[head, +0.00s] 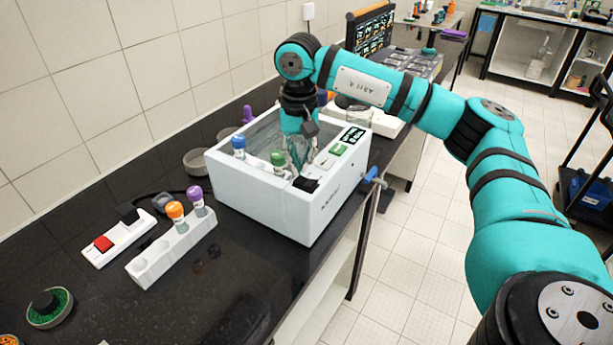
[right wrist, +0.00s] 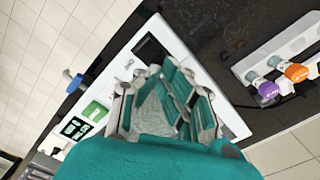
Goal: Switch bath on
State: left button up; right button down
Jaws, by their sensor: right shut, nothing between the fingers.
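The bath (head: 270,205) is a white open-topped box on the black bench. Its top panel has a black rocker switch (head: 306,184), a green part (head: 338,150) and a dark display with light digits (head: 352,136). In the right wrist view the switch (right wrist: 152,48) lies just beyond the fingertips, with the green part (right wrist: 94,112) and display (right wrist: 75,128) at lower left. My right gripper (head: 299,168) is shut and empty, pointing down over the bath's top close to the switch. I cannot tell whether it touches. My left gripper is out of view.
Blue- and green-capped tubes (head: 239,146) stand in the bath. A white rack (head: 172,250) holds orange- and purple-capped tubes. A power strip (head: 118,238) with a red switch lies beside it. A blue tap (head: 371,173) sticks out of the bath's right side.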

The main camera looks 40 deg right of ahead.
aim_at(301, 180)
jog(key=shift+r+p, duration=1.4)
jog(key=shift+r, duration=0.9)
